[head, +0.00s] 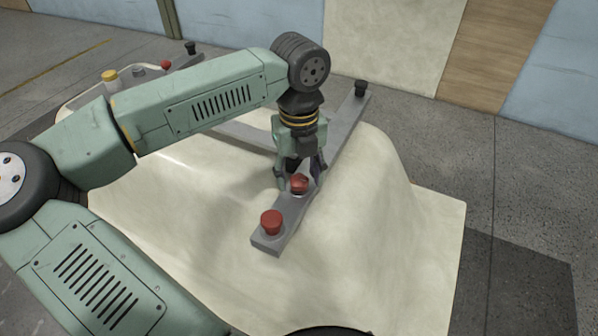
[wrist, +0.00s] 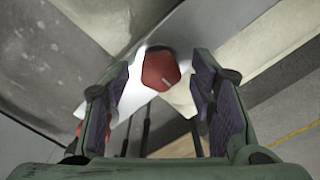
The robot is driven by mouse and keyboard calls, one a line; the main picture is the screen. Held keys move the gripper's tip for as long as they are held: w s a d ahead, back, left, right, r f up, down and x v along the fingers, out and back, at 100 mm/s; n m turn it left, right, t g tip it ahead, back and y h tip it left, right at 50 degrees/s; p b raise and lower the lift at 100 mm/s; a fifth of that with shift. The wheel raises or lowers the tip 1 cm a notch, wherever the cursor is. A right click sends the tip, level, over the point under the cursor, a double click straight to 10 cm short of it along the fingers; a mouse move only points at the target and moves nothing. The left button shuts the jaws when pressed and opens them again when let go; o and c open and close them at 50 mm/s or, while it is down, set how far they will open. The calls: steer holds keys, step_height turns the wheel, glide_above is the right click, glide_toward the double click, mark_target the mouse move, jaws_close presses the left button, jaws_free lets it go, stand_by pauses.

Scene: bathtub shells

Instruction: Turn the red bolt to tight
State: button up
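A red bolt (head: 299,183) with a faceted head stands on a grey bar (head: 267,239) that lies over a cream tub shell (head: 395,225). My gripper (head: 300,174) points down over this bolt. In the wrist view my gripper (wrist: 160,82) is open, and the red bolt head (wrist: 161,70) shows between the fingertips with a gap on each side. A short pale mark shows on the head. A second red bolt (head: 271,222) stands at the near end of the same bar, apart from my gripper. The bolts' lower parts are hidden.
A black bolt (head: 360,89) stands at the far end of the bar. Behind my arm is another shell with a yellow bolt (head: 110,79), a small red bolt (head: 165,66) and a black bolt (head: 190,47). Grey floor (head: 530,190) is clear at the right.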

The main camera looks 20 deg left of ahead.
steer(key=c, duration=1.1)
steer(key=shift+f+m+b, duration=0.1)
steer(key=shift+m+b, duration=0.3)
steer(key=shift+b, duration=0.15)
steer(key=shift+m+b, duration=0.3)
steer(key=shift+b, duration=0.05)
steer(key=shift+f+m+b, duration=0.1)
steer(key=shift+m+b, duration=1.1)
steer(key=m+b, duration=0.3)
steer(key=m, duration=0.1)
steer(key=m+b, duration=0.2)
steer(key=m, duration=0.4)
steer(key=shift+d, duration=0.1)
steer(key=shift+r+m+b, duration=0.15)
steer(key=shift+m+b, duration=0.2)
steer(key=shift+m, duration=0.75)
steer(key=shift+r+m+b, duration=0.1)
steer(key=shift+m+b, duration=0.2)
steer(key=shift+m, duration=0.8)
